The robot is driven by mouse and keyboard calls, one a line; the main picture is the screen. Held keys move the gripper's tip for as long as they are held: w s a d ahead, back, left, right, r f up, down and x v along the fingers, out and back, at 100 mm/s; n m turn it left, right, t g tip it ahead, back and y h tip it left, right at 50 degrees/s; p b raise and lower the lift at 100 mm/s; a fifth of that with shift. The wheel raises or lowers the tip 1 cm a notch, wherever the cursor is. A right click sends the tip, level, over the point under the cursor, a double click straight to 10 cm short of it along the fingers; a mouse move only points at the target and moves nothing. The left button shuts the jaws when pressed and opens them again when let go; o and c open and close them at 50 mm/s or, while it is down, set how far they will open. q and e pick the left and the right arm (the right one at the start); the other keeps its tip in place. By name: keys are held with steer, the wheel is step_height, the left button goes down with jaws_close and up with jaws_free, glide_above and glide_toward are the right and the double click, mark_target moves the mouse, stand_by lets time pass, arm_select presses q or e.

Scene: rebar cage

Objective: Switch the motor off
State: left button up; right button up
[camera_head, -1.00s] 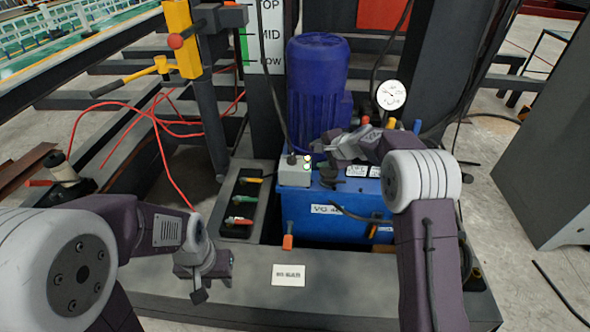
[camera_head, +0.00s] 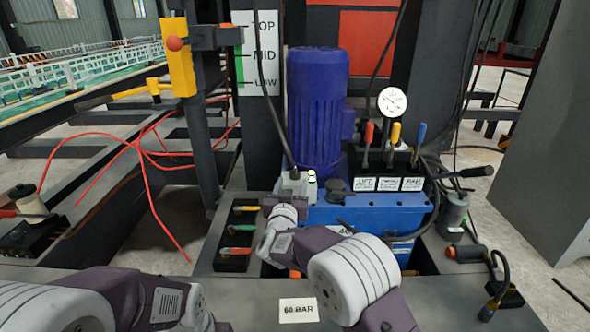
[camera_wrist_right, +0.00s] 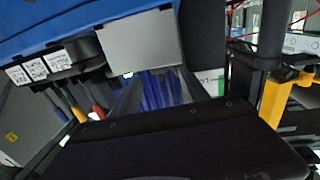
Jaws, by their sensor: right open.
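The blue motor (camera_head: 318,105) stands upright on the blue power unit (camera_head: 375,212). A small grey switch box (camera_head: 293,187) with a lit lamp (camera_head: 311,176) on top sits at the motor's front left foot. My right gripper (camera_head: 278,203) is beside the box's front left and partly hides it. In the right wrist view the grey box (camera_wrist_right: 138,42) lies just beyond my open fingers (camera_wrist_right: 155,88), with nothing held between them. Contact with the box cannot be told. My left gripper (camera_head: 212,322) is cut off at the bottom edge.
Red, yellow and blue levers (camera_head: 395,140) and a pressure gauge (camera_head: 392,101) stand right of the motor. A tray of coloured-handled tools (camera_head: 236,262) lies left of the box. A dark post (camera_head: 201,130) and red hoses (camera_head: 150,180) are farther left.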

mark_target(294, 177)
steer(key=w+p, duration=0.4)
steer(key=shift+w+d+r, duration=0.3)
steer(key=shift+d+r, duration=0.05)
steer(key=shift+r, duration=0.05)
steer(key=shift+w+f+b, duration=0.5)
steer(key=shift+f+b, duration=0.1)
steer(key=shift+b, duration=0.05)
arm_select(q)
steer(key=shift+r, duration=2.1)
arm_select(e)
steer(key=shift+w+d+r, duration=0.1)
steer(key=shift+w+r, duration=0.1)
steer(key=shift+w, duration=0.4)
